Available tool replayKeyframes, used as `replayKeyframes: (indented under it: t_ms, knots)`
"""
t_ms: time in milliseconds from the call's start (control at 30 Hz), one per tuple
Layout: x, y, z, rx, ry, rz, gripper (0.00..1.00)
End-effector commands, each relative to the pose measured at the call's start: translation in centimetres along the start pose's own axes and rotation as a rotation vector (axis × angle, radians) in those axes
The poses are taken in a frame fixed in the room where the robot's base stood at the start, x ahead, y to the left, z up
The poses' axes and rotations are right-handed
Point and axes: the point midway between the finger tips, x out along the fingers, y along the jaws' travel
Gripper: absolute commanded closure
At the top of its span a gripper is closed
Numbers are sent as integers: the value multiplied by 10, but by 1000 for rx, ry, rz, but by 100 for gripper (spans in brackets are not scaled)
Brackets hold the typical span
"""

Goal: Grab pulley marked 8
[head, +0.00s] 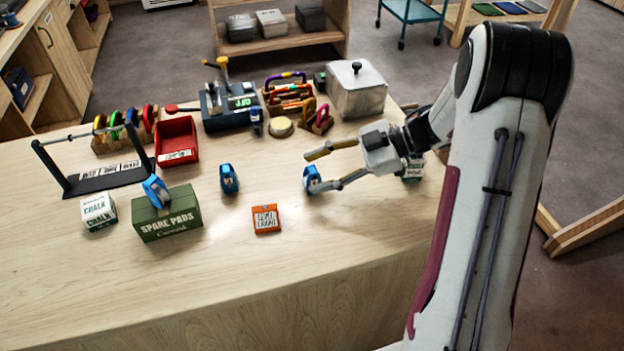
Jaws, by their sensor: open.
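Three blue pulleys show in the head view, and no number on any of them is legible, so I cannot tell which is marked 8. One pulley (229,179) stands on the table left of centre. A second pulley (311,176) stands further right, at my gripper's fingertips. A third pulley (155,191) rests on the green spare pads box (168,220). My gripper (309,171) is open, reaching in from the right. Its lower fingertip overlaps the second pulley in the picture; I cannot tell whether they touch.
An orange box (266,218) lies in front of the pulleys. A white chalk box (99,211) and a black rack (105,178) stand at the left. The table's front is clear.

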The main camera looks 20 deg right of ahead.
Motion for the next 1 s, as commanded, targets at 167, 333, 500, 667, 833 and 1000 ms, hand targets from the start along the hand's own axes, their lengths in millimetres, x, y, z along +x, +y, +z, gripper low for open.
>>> replayKeyframes:
  t_ms: [167, 333, 500, 667, 833, 1000]
  knots:
    - [16, 0, 0, 0, 1, -1, 52]
    - [19, 0, 0, 0, 0, 0, 52]
    - [19, 0, 0, 0, 0, 0, 52]
    - [19, 0, 0, 0, 0, 0, 52]
    - [19, 0, 0, 0, 0, 0, 73]
    - [19, 0, 0, 0, 0, 0, 100]
